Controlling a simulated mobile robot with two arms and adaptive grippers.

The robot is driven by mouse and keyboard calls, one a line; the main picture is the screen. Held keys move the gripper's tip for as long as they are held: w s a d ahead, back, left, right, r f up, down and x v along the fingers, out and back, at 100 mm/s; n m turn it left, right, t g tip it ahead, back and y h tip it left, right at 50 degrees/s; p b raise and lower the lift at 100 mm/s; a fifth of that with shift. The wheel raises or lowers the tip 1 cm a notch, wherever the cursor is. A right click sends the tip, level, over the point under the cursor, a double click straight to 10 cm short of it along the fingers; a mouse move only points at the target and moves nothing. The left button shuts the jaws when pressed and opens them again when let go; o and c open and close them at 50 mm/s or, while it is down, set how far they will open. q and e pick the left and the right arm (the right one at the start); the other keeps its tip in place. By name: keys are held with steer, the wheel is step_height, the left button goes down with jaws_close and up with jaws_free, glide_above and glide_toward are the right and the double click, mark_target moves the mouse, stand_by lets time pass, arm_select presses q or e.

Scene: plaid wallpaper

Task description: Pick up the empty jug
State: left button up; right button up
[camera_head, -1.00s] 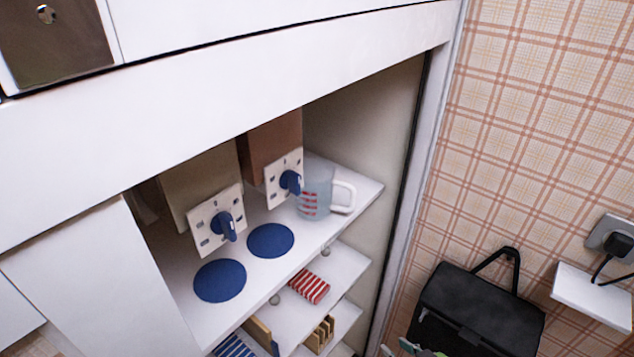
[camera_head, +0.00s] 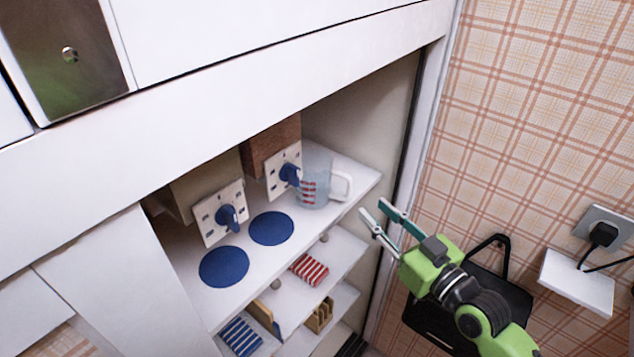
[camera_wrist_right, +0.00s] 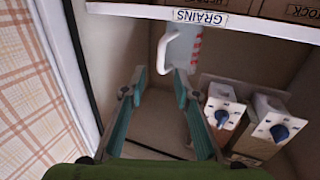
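The empty jug (camera_head: 314,190) is clear with red markings and a white handle on its right side. It stands upright on the top shelf (camera_head: 262,278) inside the cabinet, beside the right-hand dispenser. My right gripper (camera_head: 373,208) is open and empty, in front of and to the right of the jug, apart from it. In the right wrist view, which looks upside down, the jug (camera_wrist_right: 184,48) and its handle lie just beyond the open fingers (camera_wrist_right: 158,78). My left gripper is not in view.
Two dispensers with blue knobs (camera_head: 228,216) (camera_head: 290,174) stand left of the jug, with blue discs (camera_head: 224,266) on the shelf before them. The cabinet's right side edge (camera_head: 412,150) is close to my right gripper. A black bag (camera_head: 420,325) is below my right arm.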

mark_target(352, 187)
steer(key=x, duration=0.4)
steer(key=shift+w+a, duration=0.15)
steer(key=shift+w, duration=0.1)
steer(key=shift+r+x, duration=0.15)
steer(key=shift+x, duration=1.2)
steer(key=shift+r+x, duration=0.15)
steer(key=shift+x, duration=1.15)
steer(key=shift+s+r, duration=0.1)
steer(key=shift+s, duration=0.05)
steer(key=shift+c, duration=1)
jaws_close()
